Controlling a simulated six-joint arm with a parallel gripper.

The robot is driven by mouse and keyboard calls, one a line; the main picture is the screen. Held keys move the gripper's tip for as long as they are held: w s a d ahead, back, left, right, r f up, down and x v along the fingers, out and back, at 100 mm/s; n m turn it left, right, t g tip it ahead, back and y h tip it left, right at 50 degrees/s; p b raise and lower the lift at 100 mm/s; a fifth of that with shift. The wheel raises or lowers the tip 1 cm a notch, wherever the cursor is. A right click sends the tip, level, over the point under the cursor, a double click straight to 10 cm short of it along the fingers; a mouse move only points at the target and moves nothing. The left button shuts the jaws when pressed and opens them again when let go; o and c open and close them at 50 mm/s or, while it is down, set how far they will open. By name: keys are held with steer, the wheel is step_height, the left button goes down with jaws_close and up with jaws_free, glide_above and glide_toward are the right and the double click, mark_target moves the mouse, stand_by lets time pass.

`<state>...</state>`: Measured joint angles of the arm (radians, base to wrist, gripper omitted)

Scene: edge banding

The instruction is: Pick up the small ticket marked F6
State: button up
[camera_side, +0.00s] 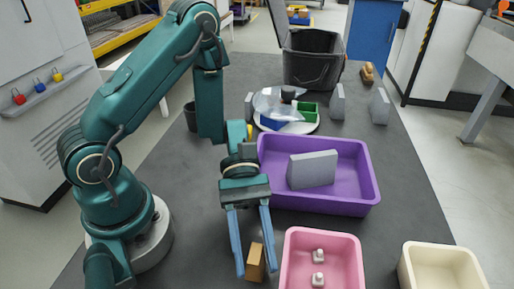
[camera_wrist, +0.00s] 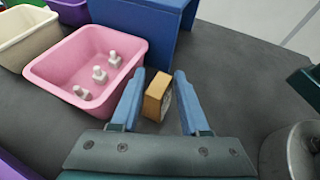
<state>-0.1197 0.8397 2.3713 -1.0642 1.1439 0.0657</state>
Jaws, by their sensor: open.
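No marking F6 can be read in either view. A small tan block (camera_side: 255,264) stands on the dark table beside the pink bin; it also shows in the wrist view (camera_wrist: 156,92), with a pale patch on its right face too small to read. I cannot tell whether it is the ticket. My gripper (camera_side: 254,273) points down with its two blue fingers apart. In the wrist view my gripper (camera_wrist: 160,73) has the block between its fingers, with a gap visible on the right side; I cannot tell whether the left finger touches it.
The pink bin (camera_side: 291,243) holds small whitish pieces. A purple bin (camera_side: 370,190) with a grey block (camera_side: 313,169) stands behind, a cream bin (camera_side: 408,266) at right. Farther back are a round white tray (camera_side: 312,128), grey upright blocks and a black bin (camera_side: 312,67). A blue block-like thing (camera_wrist: 140,25) stands beyond the fingers.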

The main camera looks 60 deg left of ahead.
jaws_close()
steer(key=shift+r, duration=0.1)
